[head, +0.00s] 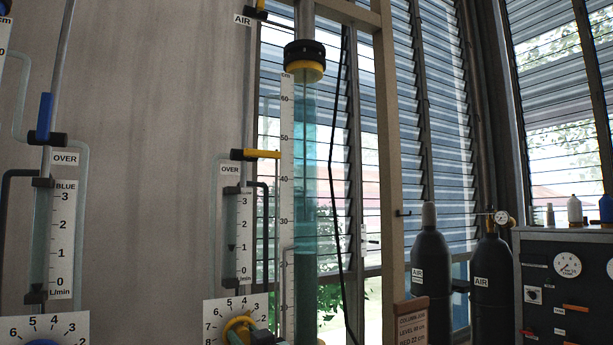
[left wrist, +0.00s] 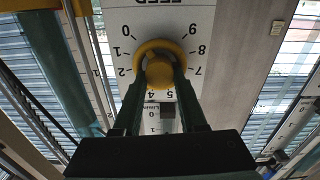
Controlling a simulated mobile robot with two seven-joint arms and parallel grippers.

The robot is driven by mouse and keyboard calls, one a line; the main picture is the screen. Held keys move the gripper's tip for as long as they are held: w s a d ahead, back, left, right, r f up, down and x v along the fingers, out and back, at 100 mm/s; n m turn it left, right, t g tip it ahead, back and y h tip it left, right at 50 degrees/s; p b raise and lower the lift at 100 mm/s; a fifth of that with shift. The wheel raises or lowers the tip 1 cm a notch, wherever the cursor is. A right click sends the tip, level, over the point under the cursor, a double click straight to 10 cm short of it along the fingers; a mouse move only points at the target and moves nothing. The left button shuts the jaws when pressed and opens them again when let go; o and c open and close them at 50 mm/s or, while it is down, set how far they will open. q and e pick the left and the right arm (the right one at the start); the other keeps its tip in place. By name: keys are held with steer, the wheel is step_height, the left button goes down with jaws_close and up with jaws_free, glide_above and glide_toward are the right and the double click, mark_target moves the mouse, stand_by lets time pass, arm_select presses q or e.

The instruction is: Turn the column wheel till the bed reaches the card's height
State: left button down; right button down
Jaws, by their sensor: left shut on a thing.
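The yellow column wheel (head: 240,325) sits on a white numbered dial (head: 222,310) at the bottom of the head view. The wheel also shows in the left wrist view (left wrist: 159,68), where the dial appears upside down. My left gripper (left wrist: 160,80) is shut on the wheel. The clear column (head: 305,200) stands upright beside a centimetre scale (head: 287,190). The card (head: 411,324) at lower right reads level 40 cm, bed 22 cm. My right gripper is not in view.
A flow gauge (head: 243,240) marked OVER hangs above the dial, with a second gauge (head: 62,240) at the left. A wooden post (head: 389,170) stands right of the column. Dark AIR cylinders (head: 431,275) and a dark panel (head: 565,290) stand at the right.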

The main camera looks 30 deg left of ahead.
arm_select(q)
steer(key=shift+a+r, duration=0.25)
steer(key=shift+a, duration=0.15)
steer(key=c, duration=0.7)
jaws_free()
steer(key=o, duration=0.3)
steer(key=shift+d+f, duration=0.25)
steer(key=shift+d, duration=0.05)
steer(key=v, duration=0.4)
steer(key=shift+d+f+b, duration=0.25)
steer(key=shift+f+b, duration=0.15)
steer(key=shift+s+d, duration=0.35)
steer(key=shift+d, duration=0.2)
